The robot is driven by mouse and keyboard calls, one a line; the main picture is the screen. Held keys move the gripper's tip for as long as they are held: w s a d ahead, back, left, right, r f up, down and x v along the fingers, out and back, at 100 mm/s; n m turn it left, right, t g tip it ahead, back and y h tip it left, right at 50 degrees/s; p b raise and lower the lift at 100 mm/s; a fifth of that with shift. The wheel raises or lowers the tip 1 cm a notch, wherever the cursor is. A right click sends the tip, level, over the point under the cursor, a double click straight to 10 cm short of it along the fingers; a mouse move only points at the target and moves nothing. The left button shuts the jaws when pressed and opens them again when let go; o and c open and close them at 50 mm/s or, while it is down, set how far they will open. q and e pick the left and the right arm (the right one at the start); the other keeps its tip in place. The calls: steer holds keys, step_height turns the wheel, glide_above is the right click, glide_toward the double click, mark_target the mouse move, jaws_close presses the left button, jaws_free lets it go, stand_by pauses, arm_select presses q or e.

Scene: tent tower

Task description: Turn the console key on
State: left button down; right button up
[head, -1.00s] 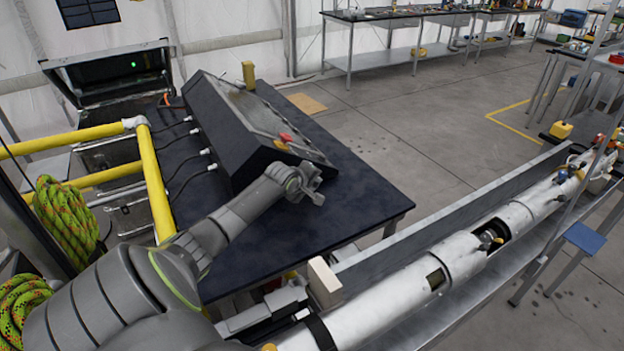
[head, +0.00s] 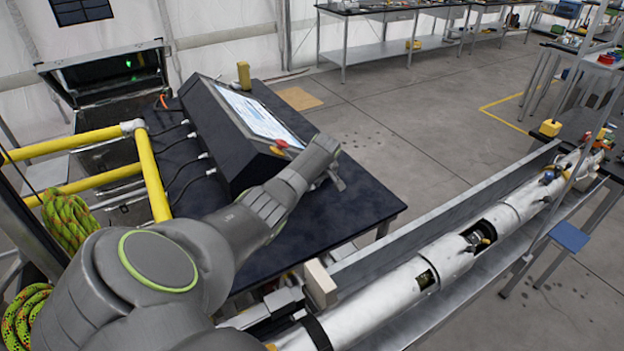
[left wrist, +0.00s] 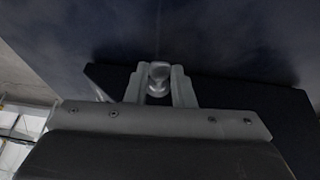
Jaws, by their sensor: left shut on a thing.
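The console (head: 225,140) is a black sloped box on the dark table, and its screen (head: 262,114) is lit pale blue-white. A red button (head: 281,144) sits near its front right corner. My left gripper (head: 335,180) is at the console's near right end, largely behind my own wrist. In the left wrist view my left gripper (left wrist: 158,82) is shut on a small rounded grey piece, the key (left wrist: 158,72), with the dark console (left wrist: 235,95) behind. The key is hidden in the head view. My right gripper is not in view.
The table (head: 350,200) has bare room right of the console. Cables run from the console's left side near yellow rails (head: 150,170). A long white rocket body (head: 400,285) lies in a metal trough at lower right. A yellow post (head: 243,74) stands behind the console.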

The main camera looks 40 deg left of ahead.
arm_select(q)
steer(key=shift+g, duration=0.3)
steer(key=shift+w, duration=0.1)
steer(key=c, duration=1.2)
jaws_free()
steer(key=shift+c, duration=0.2)
steer(key=shift+v, duration=0.8)
steer(key=b+v, duration=0.3)
steer(key=v, duration=1.2)
steer(key=shift+d+r, duration=0.25)
steer(key=shift+r, duration=0.1)
steer(key=shift+f, duration=0.1)
